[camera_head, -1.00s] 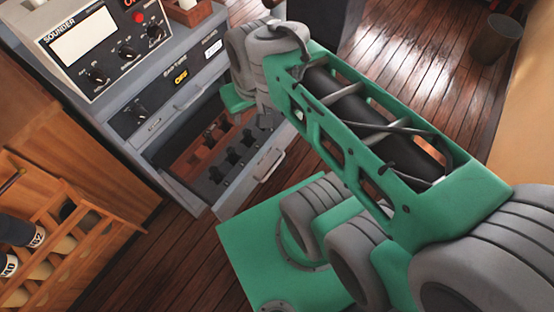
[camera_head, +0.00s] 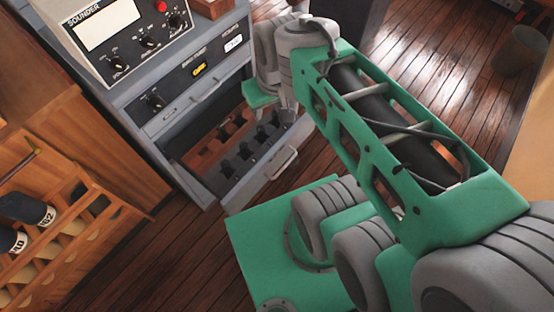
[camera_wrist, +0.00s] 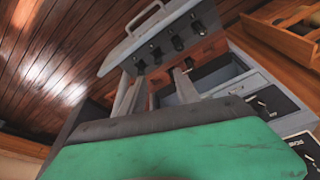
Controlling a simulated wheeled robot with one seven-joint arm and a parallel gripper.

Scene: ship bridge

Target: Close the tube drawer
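The tube drawer (camera_head: 226,184) is pulled out of the grey cabinet, with its handle (camera_head: 283,163) at the front. Inside are a reddish-brown strip and a row of black holders. It also shows at the top of the wrist view, with its handle (camera_wrist: 150,18) at the upper left. My gripper (camera_head: 276,110) is over the far side of the drawer, behind the handle as seen in the head view. Its two fingers (camera_wrist: 157,88) stand apart with nothing seen between them. Whether they touch the drawer cannot be told.
A sounder unit (camera_head: 115,35) stands on the cabinet, above a panel with knobs (camera_head: 190,72). The wood floor before the drawer is partly covered by my green base. A bin (camera_head: 515,52) stands far right.

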